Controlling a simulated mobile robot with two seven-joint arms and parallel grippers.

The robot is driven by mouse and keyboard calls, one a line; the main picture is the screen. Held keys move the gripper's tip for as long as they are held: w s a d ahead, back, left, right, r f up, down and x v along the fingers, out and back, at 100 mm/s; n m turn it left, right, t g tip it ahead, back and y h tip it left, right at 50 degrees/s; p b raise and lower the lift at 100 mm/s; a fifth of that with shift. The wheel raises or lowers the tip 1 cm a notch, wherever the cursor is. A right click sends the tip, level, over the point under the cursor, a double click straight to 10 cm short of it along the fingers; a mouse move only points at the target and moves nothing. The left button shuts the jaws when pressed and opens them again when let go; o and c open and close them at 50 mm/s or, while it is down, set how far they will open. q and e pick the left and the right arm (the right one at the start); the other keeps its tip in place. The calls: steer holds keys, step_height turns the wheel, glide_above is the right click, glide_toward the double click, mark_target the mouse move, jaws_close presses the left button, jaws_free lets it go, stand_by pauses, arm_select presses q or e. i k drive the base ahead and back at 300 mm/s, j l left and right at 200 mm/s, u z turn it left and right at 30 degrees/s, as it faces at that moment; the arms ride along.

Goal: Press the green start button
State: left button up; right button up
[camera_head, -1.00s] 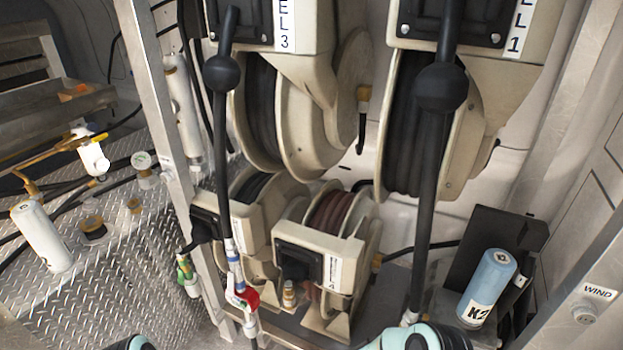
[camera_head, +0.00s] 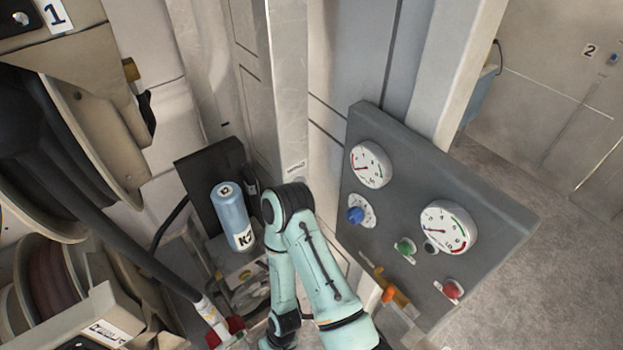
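The green button (camera_head: 405,247) sits on the sloping grey control panel (camera_head: 490,190) at the right of the head view. It is left of a small dark knob (camera_head: 430,248) and above a red button (camera_head: 452,289). My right arm comes up from the bottom centre, left of the panel, with its bent elbow near the blue K2 bottle. Neither of my grippers shows in the head view. I cannot see anything touching the green button.
A blue K2 bottle (camera_head: 233,217) stands left of my arm. A hose reel (camera_head: 75,130) fills the left. Open floor lies right.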

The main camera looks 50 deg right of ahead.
mark_target(404, 248)
steer(key=k+j+z, duration=0.1)
steer(key=z, duration=0.35)
steer(key=k+j+z, duration=0.15)
steer(key=z, duration=0.3)
steer(key=i+z, duration=0.1)
steer(key=z, duration=1.45)
steer(key=i+j+z, duration=0.15)
steer(key=z, duration=0.2)
